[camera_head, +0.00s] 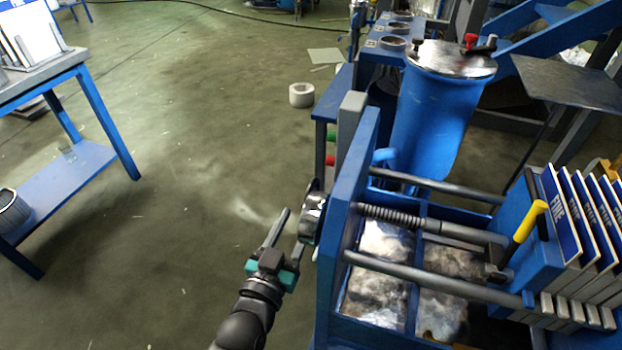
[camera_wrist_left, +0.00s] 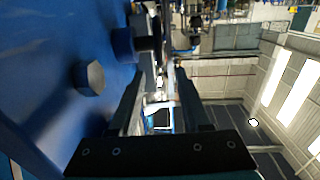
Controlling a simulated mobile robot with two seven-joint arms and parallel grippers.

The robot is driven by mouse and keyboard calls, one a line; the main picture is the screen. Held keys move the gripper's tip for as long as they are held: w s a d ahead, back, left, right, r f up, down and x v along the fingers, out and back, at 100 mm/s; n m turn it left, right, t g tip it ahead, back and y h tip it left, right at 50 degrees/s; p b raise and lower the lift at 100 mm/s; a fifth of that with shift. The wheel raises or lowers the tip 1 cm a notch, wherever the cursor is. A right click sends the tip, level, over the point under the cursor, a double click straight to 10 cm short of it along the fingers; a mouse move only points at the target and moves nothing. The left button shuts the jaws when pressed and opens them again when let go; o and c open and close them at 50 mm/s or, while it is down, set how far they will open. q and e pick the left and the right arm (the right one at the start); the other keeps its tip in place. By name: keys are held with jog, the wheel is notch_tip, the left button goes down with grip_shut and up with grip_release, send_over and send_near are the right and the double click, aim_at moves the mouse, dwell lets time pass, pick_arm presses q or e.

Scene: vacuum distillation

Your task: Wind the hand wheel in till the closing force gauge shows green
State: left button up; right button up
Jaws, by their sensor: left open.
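The hand wheel (camera_head: 312,217) is a dark metal part seen nearly edge-on at the outer left face of the blue press end plate (camera_head: 349,200). A threaded spindle (camera_head: 392,216) runs from that plate toward the plate pack. My left gripper (camera_head: 294,229) is open just left of the wheel, its fingers pointing up toward it. I cannot tell whether a finger touches the wheel. In the left wrist view the open fingers (camera_wrist_left: 161,76) lie beside a blue surface with bolt heads (camera_wrist_left: 89,78). I cannot make out the closing force gauge. My right gripper is out of view.
A blue filter press with plates marked FINE (camera_head: 560,215) and a yellow handle (camera_head: 530,221) stands at right. A blue vessel (camera_head: 437,125) is behind it. A blue table (camera_head: 90,110) stands at left. A white roll (camera_head: 301,95) lies on open floor.

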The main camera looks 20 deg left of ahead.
aim_at(316, 179)
pick_arm(q)
jog(key=w+b, duration=0.3)
jog(key=w, duration=0.8)
jog(key=shift+d+f+b, duration=0.1)
jog(key=shift+d+b, duration=0.05)
jog(key=shift+b, duration=0.15)
jog(key=shift+w+b, duration=0.3)
jog(key=shift+w, duration=0.65)
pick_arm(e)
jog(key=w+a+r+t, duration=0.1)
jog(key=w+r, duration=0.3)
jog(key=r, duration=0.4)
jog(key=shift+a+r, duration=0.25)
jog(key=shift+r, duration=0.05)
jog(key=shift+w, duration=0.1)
pick_arm(q)
grip_shut()
